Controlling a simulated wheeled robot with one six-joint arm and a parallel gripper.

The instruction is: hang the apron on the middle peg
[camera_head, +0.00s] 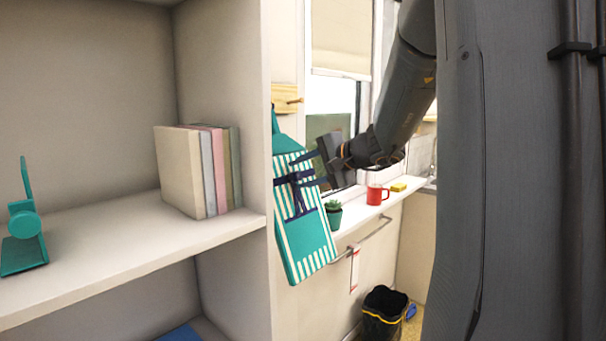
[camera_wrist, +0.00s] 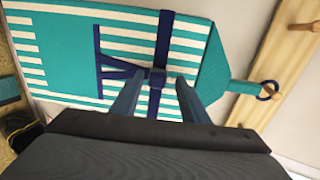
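The apron (camera_head: 303,232) is teal with cream stripes and navy straps, and hangs tilted beside the shelf unit. In the wrist view the apron (camera_wrist: 60,62) fills the upper left, its teal neck tab pointing right to a navy ring (camera_wrist: 263,97). The ring appears to be around a wooden peg (camera_wrist: 271,86) on the peg rail (camera_wrist: 284,62); another peg (camera_wrist: 305,27) is bare. My gripper (camera_head: 308,169) is in front of the apron. In the wrist view its fingers (camera_wrist: 158,90) are apart, with the strap crossing between them. Part of the rail is hidden by my gripper.
A shelf unit (camera_head: 268,290) with books (camera_head: 190,170) stands close on the left. A window sill (camera_head: 352,216) holds a potted plant (camera_head: 333,214), a red mug (camera_head: 375,195) and a yellow sponge (camera_head: 398,187). A towel bar (camera_head: 375,231) and a black bin (camera_head: 383,312) are below.

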